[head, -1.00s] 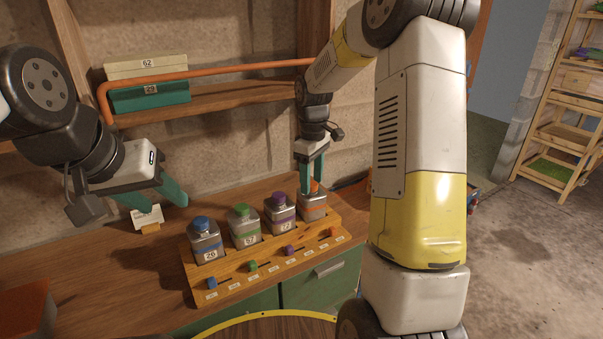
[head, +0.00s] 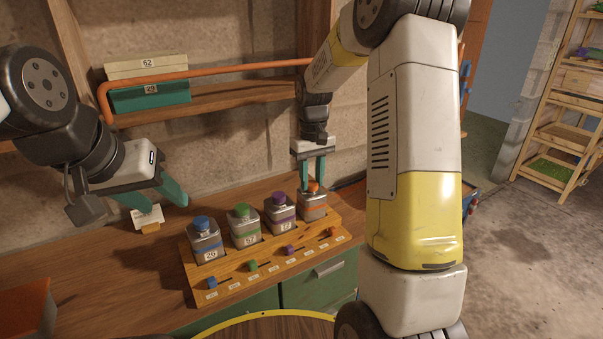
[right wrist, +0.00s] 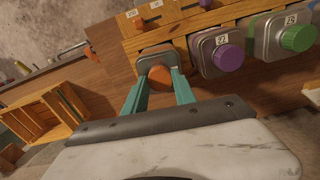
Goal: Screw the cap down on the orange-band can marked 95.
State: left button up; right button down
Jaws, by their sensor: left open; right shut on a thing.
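The orange-band can (head: 312,206) stands at the right end of the wooden rack, its number too small to read. Its orange cap (head: 313,187) sits on top; it also shows in the right wrist view as an orange cap (right wrist: 159,77). My right gripper (head: 313,180) comes down from above, its green fingers shut on the orange cap; the wrist view shows a finger on each side of it (right wrist: 160,80). My left gripper (head: 168,196) is open and empty, at the left above the bench near a small white card. Whether the cap is fully seated cannot be seen.
The wooden rack (head: 265,269) also holds a blue-capped can (head: 206,243), a green-capped can (head: 244,229) and a purple-capped can (head: 280,216), close beside the orange one. Small coloured knobs line its front. An orange rail (head: 210,69) and shelf are behind. The bench at left is mostly clear.

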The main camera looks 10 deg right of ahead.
aim_at(312, 183)
jog(key=m, duration=1.3)
jog(key=c, duration=1)
grip_release()
jog(key=shift+r, duration=3.45)
